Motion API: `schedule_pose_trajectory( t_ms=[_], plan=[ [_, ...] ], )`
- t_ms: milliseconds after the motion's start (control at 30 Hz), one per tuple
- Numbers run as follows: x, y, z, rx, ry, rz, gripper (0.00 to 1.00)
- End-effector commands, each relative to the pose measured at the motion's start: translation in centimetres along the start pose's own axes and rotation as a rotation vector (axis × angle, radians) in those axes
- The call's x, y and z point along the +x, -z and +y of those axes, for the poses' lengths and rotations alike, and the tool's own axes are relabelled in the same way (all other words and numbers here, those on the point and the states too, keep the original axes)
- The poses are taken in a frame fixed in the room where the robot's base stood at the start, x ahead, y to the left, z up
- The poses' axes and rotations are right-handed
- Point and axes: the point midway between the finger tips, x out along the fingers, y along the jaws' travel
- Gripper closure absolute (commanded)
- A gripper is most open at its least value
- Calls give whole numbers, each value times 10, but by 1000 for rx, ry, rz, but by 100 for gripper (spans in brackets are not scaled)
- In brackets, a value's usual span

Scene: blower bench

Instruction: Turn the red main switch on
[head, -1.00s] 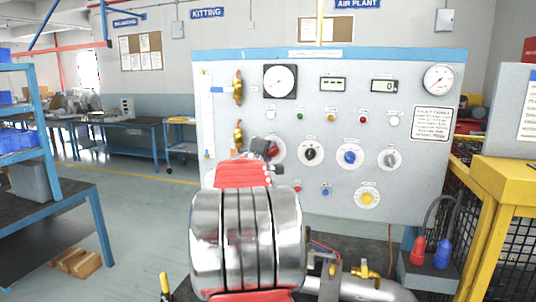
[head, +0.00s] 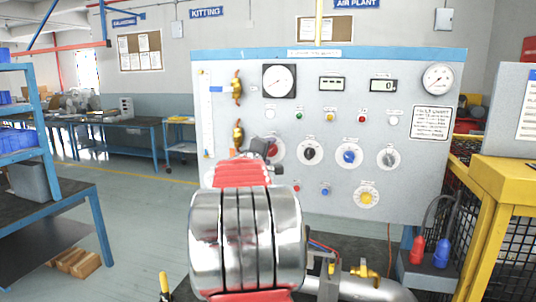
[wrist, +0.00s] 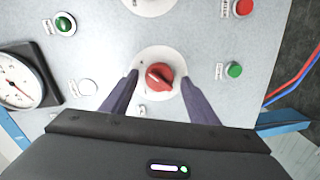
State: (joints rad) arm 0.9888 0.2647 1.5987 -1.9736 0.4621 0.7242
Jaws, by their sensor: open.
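The red main switch (wrist: 162,76) is a red rotary knob on a round white dial plate, near the middle of the wrist view. Its handle lies at a slant on the plate. In the head view the switch's white plate and red edge (head: 277,150) show partly, behind the end of my arm. My gripper (wrist: 160,79) is open. One dark finger is on each side of the knob, with a visible gap to the red part on both sides. I cannot tell how far the fingertips are from the panel. In the head view my gripper (head: 264,148) is small and overlaps the switch.
The grey panel (head: 310,195) also carries black, blue and grey knobs to the right, a yellow knob (head: 367,198) below, lamps and gauges. A green button (wrist: 234,70) is near the right finger in the wrist view. Brass valves (head: 238,88) are on the panel's left.

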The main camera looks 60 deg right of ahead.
Motion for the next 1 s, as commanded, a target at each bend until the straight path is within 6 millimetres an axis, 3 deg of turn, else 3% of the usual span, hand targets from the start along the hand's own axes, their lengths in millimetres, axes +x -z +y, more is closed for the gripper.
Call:
schedule_pose_trajectory(
  t_ms=[267, 1000],
  plan=[
    [-22, 0, 0, 0, -1, 1, 46],
    [-120, 0, -1, 1, -1, 1, 46]
  ],
)
